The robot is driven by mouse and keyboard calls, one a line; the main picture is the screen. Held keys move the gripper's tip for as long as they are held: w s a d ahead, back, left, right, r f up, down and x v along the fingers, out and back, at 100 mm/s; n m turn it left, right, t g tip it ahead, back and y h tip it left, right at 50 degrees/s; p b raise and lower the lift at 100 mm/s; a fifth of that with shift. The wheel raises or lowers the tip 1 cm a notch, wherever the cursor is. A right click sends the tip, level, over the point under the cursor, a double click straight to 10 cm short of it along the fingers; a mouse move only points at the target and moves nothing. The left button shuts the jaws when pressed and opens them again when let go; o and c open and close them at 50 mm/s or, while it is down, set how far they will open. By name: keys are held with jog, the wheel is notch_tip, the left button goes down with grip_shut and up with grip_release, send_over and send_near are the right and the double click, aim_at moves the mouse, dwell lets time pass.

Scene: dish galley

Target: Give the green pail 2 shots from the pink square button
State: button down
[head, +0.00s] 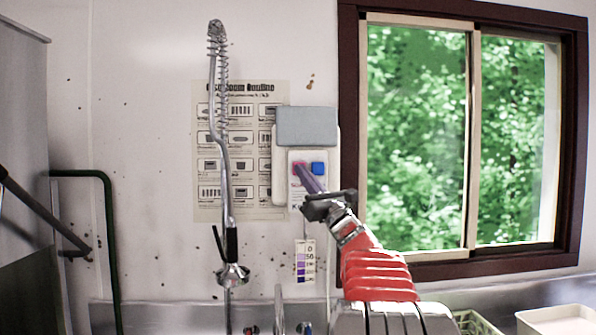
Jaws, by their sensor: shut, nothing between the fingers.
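The pink square button (297,167) is on the white wall dispenser (281,181), to the left of a blue square button (318,168). My gripper (303,171) is shut and empty. Its purple fingertips reach up to the pink button and overlap its right side in the head view. I cannot tell whether they touch or press it. The green pail is not in view.
A spring-hose tap (218,130) stands left of the dispenser, before a wall poster (258,205). A small colour chart (305,262) hangs below. A framed window (420,140) is at right. A pale green crate (472,323) and white tray (558,321) are at lower right.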

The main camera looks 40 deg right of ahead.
jog(key=shift+a, duration=0.1)
jog(key=s+a, duration=0.1)
jog(key=s, duration=0.1)
jog(key=s+a, duration=0.1)
jog(key=a, duration=0.1)
jog(key=shift+s, duration=0.4)
dwell(0.3)
jog(key=shift+a, duration=0.1)
dwell(0.6)
jog(key=w+a+f+m+g+h, duration=0.25)
jog(key=a+f+m+g, duration=0.75)
jog(key=a+f+m, duration=1.05)
jog(key=s+a+f+m+g+y, duration=0.6)
jog(key=s+a+f+m, duration=0.8)
jog(key=s+a+f, duration=0.7)
jog(key=s+a+g, duration=0.2)
jog(key=g, duration=0.1)
jog(key=shift+s+a+f, duration=0.2)
jog(key=shift+a+f, duration=0.05)
jog(key=shift+f, duration=0.15)
